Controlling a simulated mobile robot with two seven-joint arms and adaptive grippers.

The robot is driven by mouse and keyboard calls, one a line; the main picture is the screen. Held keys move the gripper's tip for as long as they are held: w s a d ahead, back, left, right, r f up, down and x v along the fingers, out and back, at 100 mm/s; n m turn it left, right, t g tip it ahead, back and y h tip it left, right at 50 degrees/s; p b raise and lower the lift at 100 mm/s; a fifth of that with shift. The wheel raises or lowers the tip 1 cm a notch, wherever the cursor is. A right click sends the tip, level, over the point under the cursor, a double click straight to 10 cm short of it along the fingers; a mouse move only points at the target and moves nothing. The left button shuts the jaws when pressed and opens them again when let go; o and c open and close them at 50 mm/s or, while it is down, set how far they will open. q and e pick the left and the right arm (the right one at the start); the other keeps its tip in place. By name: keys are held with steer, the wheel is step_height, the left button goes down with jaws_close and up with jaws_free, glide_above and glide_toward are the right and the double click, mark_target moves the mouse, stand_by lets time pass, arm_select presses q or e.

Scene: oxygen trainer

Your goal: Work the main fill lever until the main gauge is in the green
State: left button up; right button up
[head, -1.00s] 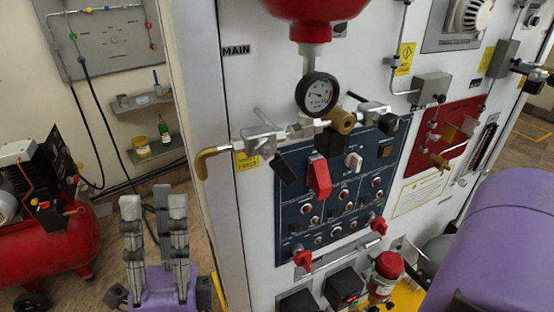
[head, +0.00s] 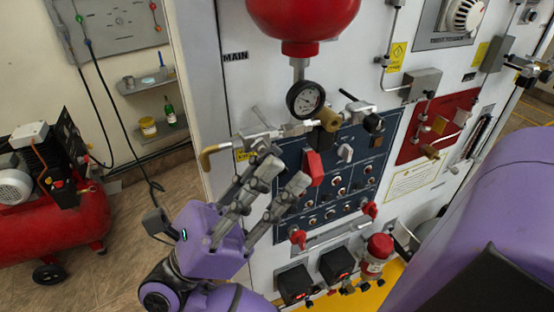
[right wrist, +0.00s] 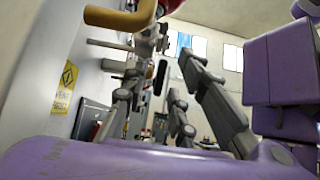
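The main gauge (head: 305,99) is a round dial in a dark rim, below a red dome (head: 302,20) and right of the MAIN label (head: 235,57). Its needle is too small to read against any green zone. A red lever (head: 314,168) hangs below the pipe under the gauge; I cannot tell for certain that it is the main fill lever. My right gripper (head: 283,172) is open, its two fingers apart and nothing visible between them. It is in front of the blue panel, left of and below the red lever, hiding part of the valve area. My left gripper is not in view.
A brass spout (head: 214,153) sticks out left of the gripper; it also shows in the right wrist view (right wrist: 118,18). The blue panel (head: 350,185) carries several knobs and two red handles below. A red compressor (head: 65,225) stands at left, with open floor beside it.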

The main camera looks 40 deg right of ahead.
steer(key=shift+s+d+r, duration=0.1)
steer(key=shift+d+r, duration=0.05)
steer(key=shift+d, duration=0.05)
jaws_close()
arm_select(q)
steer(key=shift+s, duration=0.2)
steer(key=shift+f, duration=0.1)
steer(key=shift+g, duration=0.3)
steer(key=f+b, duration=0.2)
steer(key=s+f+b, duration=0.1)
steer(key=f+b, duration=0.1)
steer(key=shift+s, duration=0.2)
arm_select(e)
steer(key=y, duration=0.2)
steer(key=a+t+y, duration=0.1)
steer(key=y, duration=0.1)
steer(key=a+t+y, duration=0.1)
steer(key=y, duration=0.1)
steer(key=shift+w, duration=0.3)
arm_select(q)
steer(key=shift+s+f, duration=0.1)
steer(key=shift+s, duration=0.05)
